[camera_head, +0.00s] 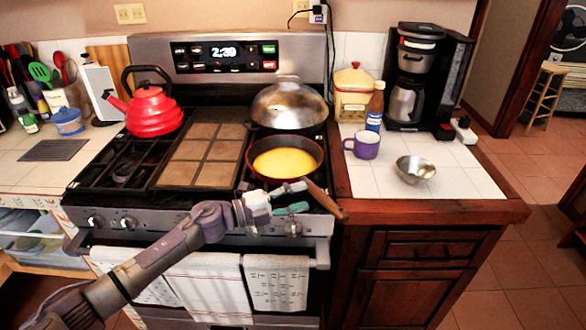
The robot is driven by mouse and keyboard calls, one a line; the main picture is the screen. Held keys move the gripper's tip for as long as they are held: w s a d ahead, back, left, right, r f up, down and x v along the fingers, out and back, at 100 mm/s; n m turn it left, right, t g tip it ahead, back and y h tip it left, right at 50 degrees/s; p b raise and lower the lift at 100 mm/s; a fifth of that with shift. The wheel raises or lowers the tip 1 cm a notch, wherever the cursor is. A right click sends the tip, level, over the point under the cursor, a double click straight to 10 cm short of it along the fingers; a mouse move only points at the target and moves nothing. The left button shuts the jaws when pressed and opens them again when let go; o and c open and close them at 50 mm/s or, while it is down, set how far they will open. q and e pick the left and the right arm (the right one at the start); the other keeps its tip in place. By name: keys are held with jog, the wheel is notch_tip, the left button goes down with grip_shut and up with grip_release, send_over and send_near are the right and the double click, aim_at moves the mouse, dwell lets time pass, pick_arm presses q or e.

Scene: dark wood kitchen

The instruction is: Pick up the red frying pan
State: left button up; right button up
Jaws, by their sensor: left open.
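The red frying pan (318,149) sits on the front right of the stove and has something yellow in it. Its brown wooden handle (328,203) points toward the front right, over the stove's front edge. My left gripper (304,197) is open in front of the pan, its fingertips pointing right, close to the near part of the handle. I cannot tell whether the fingers touch the handle. My right gripper is not in view.
A domed metal lid or pan (289,104) stands right behind the frying pan. A red kettle (153,110) stands at the back left of the stove. A purple mug (366,145) and a metal bowl (415,169) stand on the right counter. Towels (208,290) hang on the oven handle.

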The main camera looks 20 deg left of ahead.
aim_at(311, 192)
pick_arm(q)
jog(key=x, duration=0.1)
jog(key=p+x, duration=0.1)
jog(key=x, duration=0.3)
jog(key=shift+s+r+p, duration=0.1)
jog(key=shift+r+p, duration=0.2)
jog(key=shift+r, duration=0.05)
jog(key=shift+d+f, duration=0.1)
jog(key=shift+d, duration=0.15)
grip_shut()
